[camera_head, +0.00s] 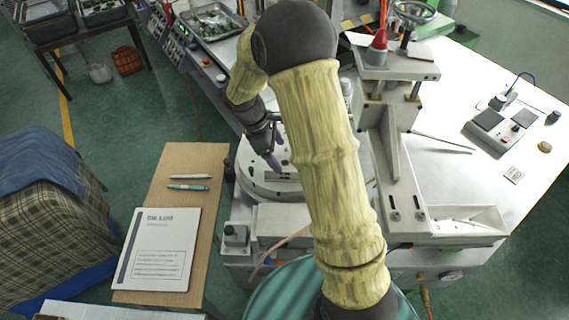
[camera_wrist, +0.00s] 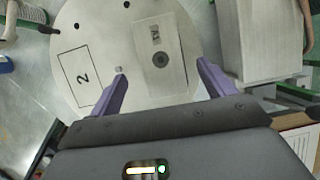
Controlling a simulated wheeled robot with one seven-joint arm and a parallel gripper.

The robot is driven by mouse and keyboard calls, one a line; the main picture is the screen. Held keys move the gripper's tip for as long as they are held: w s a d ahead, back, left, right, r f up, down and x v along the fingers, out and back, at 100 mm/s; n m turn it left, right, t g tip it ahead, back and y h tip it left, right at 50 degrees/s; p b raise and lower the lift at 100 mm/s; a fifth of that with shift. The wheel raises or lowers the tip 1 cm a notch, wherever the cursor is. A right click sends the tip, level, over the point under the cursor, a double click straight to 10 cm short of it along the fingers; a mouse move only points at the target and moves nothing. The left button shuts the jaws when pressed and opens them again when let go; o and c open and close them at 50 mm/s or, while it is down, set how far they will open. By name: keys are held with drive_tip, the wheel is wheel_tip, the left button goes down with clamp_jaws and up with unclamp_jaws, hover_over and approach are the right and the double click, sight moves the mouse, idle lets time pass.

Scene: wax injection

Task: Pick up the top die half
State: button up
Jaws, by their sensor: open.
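The top die half appears to be a flat rectangular metal block (camera_wrist: 175,75) with a dark round hole and a small label. It lies on a round pale turntable (camera_wrist: 100,25), beside an outlined rectangle marked 2. My gripper (camera_wrist: 162,69) is open, its two purple fingers apart on either side of the block in the wrist view, with nothing held. In the head view my gripper (camera_head: 275,157) hangs over the turntable (camera_head: 258,188), and a small part of the block (camera_head: 284,177) seems to show below it. My arm hides much of that area.
The injection machine's column (camera_head: 390,150) stands right of my arm. A brown side table (camera_head: 190,165) holds a booklet (camera_head: 155,250) and pens. A white worktable (camera_head: 500,170) spreads to the right. In the wrist view, a large pale block (camera_wrist: 260,40) stands right of the turntable.

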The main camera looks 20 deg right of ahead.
sight(284, 163)
drive_tip(key=p+x, duration=0.1)
drive_tip(key=x, duration=0.2)
drive_tip(key=shift+s+d+f, duration=0.15)
drive_tip(key=shift+d+f, duration=0.05)
drive_tip(key=shift+f, duration=0.3)
drive_tip(key=shift+f, duration=0.25)
idle(0.4)
drive_tip(key=shift+c, duration=0.2)
drive_tip(key=c, duration=1.2)
wheel_tip(284, 163, up, 11)
drive_tip(key=b, duration=0.1)
drive_tip(key=shift+f+b, duration=0.2)
drive_tip(key=shift+b, duration=0.2)
